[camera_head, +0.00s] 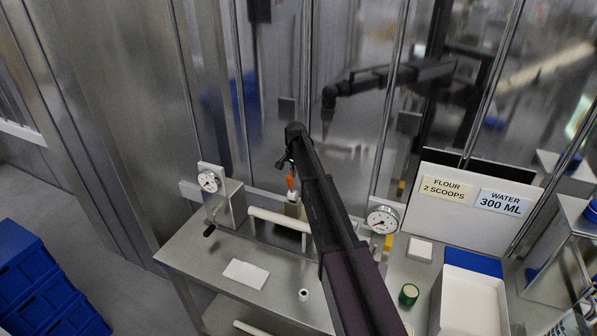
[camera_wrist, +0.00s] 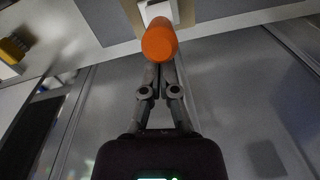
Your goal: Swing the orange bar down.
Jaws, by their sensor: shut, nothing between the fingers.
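The orange bar (camera_head: 290,183) stands up from a small metal block at the back of the steel bench, just below my gripper (camera_head: 285,163). In the wrist view the bar's rounded orange end (camera_wrist: 159,42) faces the camera and covers the tips of my gripper (camera_wrist: 160,68). A white mount shows behind it. My fingers are shut together and empty, right at the bar. I cannot tell whether they touch it. My arm hides part of the bench to the right of the bar.
A white rail (camera_head: 280,222) runs in front of the bar. A gauge (camera_head: 208,181) on a metal box with a black handle stands left, another gauge (camera_head: 382,220) right. A white pad (camera_head: 246,274) lies on the bench. A glossy metal wall stands close behind.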

